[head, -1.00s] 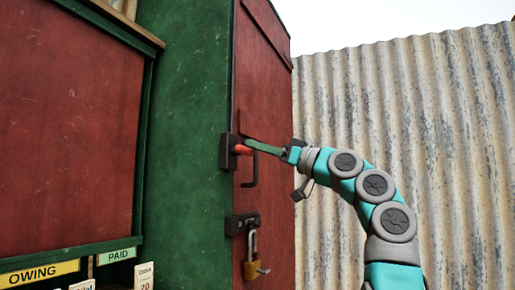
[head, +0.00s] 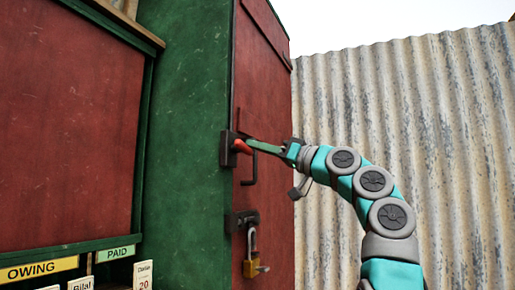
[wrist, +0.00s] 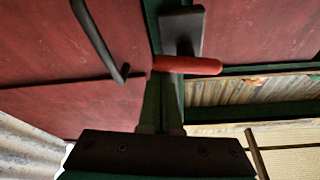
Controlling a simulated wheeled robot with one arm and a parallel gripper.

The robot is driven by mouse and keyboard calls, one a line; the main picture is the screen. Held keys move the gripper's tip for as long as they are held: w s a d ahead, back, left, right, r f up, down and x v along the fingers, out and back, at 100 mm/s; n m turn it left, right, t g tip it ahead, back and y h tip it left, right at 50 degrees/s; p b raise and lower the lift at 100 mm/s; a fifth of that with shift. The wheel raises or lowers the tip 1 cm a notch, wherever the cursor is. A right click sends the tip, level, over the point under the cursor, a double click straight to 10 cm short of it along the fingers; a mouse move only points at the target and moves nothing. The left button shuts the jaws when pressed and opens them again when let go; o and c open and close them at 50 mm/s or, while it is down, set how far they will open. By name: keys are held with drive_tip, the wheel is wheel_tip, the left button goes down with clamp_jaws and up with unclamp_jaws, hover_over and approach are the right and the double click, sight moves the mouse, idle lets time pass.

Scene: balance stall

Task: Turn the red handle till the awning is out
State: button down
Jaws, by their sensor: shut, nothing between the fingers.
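The red handle (head: 242,147) sticks out from a dark mount (head: 228,150) at the edge between the green side panel and the red door. It also shows in the wrist view (wrist: 190,65), lying sideways in front of its dark plate. My gripper (head: 252,144) comes in from the right with its fingertips at the handle. In the wrist view the fingers (wrist: 162,85) are close together, with nothing between them, and end just below the handle's left part. Whether they touch it I cannot tell. No awning can be made out clearly.
A dark bar pull (head: 251,172) is on the red door (head: 265,90), close to my fingers. Below hang a hasp and a brass padlock (head: 252,268). OWING (head: 38,270) and PAID (head: 116,253) labels are lower left. A corrugated wall (head: 440,130) stands behind my arm.

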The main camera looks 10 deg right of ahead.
drive_tip(key=shift+s+m, duration=0.1)
drive_tip(key=shift+m, duration=0.5)
drive_tip(key=shift+f+m+h+b, duration=0.2)
drive_tip(key=shift+m+h+b, duration=0.1)
drive_tip(key=shift+m+b, duration=0.1)
drive_tip(key=shift+m+t, duration=0.3)
